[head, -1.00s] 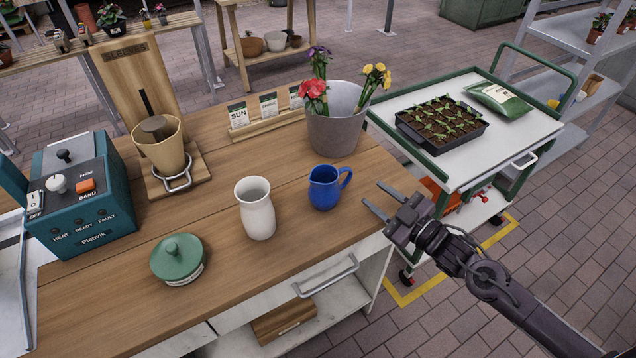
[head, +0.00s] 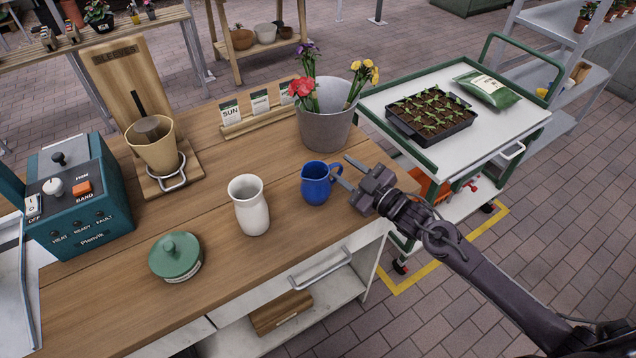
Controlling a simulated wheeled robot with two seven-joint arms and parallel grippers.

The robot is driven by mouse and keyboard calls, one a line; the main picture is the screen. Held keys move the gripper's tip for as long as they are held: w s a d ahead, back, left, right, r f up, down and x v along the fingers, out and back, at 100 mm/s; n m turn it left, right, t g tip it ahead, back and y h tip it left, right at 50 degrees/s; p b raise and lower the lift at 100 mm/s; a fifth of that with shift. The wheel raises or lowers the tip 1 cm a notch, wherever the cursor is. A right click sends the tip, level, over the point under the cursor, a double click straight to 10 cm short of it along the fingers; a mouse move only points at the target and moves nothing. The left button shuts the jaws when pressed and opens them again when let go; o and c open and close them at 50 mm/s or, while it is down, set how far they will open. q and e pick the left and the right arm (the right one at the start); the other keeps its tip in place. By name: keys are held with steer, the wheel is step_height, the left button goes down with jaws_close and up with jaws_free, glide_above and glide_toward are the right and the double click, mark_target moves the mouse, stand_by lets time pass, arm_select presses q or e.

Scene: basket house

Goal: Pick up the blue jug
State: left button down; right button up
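The blue jug (head: 316,185) stands upright on the wooden workbench (head: 225,285), near its right edge. Its handle points right, toward my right gripper. My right gripper (head: 342,168) is open, with its two fingers spread and their tips close to the handle. I cannot tell whether the handle lies between the fingers or whether they touch it. The gripper partly overlaps the handle's area in the view. My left gripper is not in view.
A white vase (head: 250,207) stands left of the jug. A grey pot of flowers (head: 325,128) stands just behind it. A green lidded dish (head: 175,257) and a teal machine (head: 78,200) are further left. A trolley (head: 385,105) with a seedling tray stands at the right.

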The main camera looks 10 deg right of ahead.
jaws_close()
steer(key=shift+r, duration=0.15)
stand_by(0.4)
